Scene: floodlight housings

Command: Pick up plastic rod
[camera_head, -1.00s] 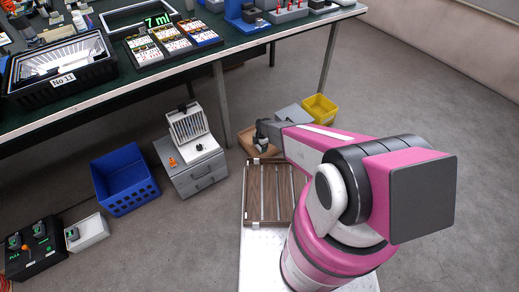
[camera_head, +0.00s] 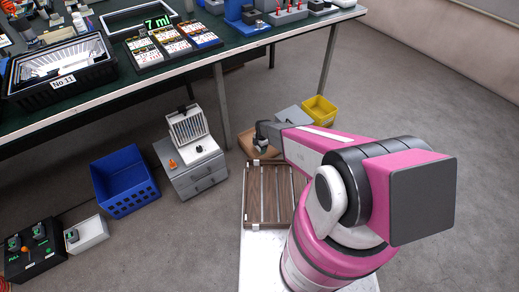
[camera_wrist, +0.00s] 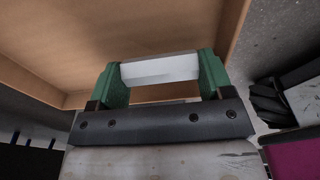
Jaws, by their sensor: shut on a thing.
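The plastic rod (camera_wrist: 160,70) is a short whitish-grey bar in the wrist view. It lies crosswise between the two green fingers of my gripper (camera_wrist: 162,66), which is shut on it at both ends. Behind and around it are the bottom and walls of a brown box (camera_wrist: 130,25). In the head view, my gripper (camera_head: 261,146) points down at the same brown box (camera_head: 245,139). The rod is too small or hidden to make out there.
A slatted wooden tray (camera_head: 267,195) lies right in front of the brown box. A yellow bin (camera_head: 319,109) stands behind to the right. A grey drawer unit (camera_head: 196,175) and a blue crate (camera_head: 125,182) stand left. The green-topped table (camera_head: 190,72) is behind.

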